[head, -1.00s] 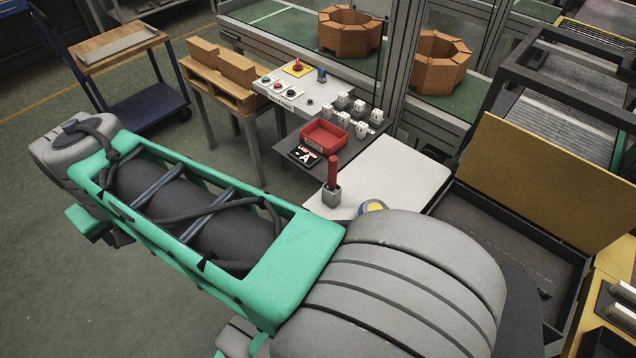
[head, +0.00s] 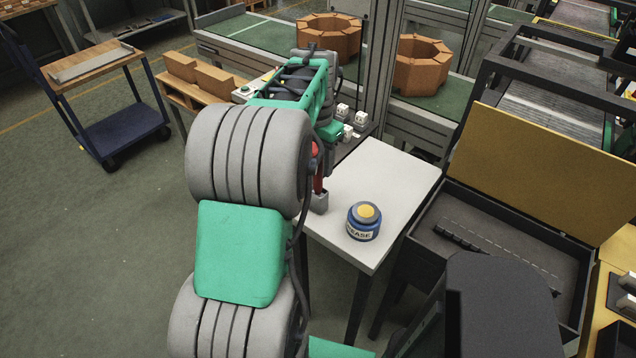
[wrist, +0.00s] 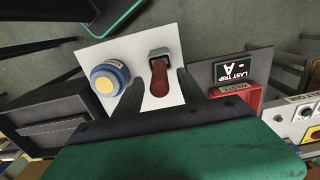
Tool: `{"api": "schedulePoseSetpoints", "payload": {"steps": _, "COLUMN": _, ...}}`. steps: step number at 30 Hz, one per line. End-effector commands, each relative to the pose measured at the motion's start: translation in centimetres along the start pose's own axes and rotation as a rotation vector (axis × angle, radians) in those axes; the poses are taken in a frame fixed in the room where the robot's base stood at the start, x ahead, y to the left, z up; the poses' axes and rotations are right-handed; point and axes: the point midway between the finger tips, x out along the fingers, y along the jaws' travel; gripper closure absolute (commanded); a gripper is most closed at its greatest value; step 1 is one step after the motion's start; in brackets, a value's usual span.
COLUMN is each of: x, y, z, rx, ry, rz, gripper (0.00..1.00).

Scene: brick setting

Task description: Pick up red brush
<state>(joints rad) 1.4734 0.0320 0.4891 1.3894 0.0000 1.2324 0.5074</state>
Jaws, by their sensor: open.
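The red brush (head: 319,184) stands upright with its red handle up and a grey block (head: 320,203) at its foot, on the white table near its left edge. In the head view my arm hides part of the handle. In the wrist view the red handle (wrist: 159,80) points towards me and shows between the two dark fingers of my gripper (wrist: 160,76). The fingers are apart, one on each side of the handle, with gaps; how far their tips are from it in depth I cannot tell. My gripper holds nothing. In the head view my arm hides most of it.
A blue grease jar with a yellow lid (head: 364,222) stands on the white table (head: 400,180), right of the brush. A red bin (wrist: 232,98) and a dark "LAST TRIP" sign (wrist: 231,70) lie beside the table. An open black case (head: 500,235) is at right.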

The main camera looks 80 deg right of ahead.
Motion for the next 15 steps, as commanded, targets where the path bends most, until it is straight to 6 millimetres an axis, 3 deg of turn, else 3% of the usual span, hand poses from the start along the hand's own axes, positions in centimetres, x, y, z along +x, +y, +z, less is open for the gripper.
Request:
{"api": "schedulePoseSetpoints", "payload": {"steps": 6, "x": 2.8, "y": 0.1, "z": 0.1, "rx": -0.001, "ry": 0.001, "rz": 0.000, "gripper": 0.53}}
{"api": "schedulePoseSetpoints", "payload": {"steps": 12, "x": 2.8, "y": 0.1, "z": 0.1, "rx": -0.002, "ry": 0.001, "rz": -0.001, "gripper": 0.54}}
{"api": "schedulePoseSetpoints", "payload": {"steps": 15, "x": 2.8, "y": 0.1, "z": 0.1, "rx": -0.002, "ry": 0.001, "rz": -0.001, "gripper": 0.62}}
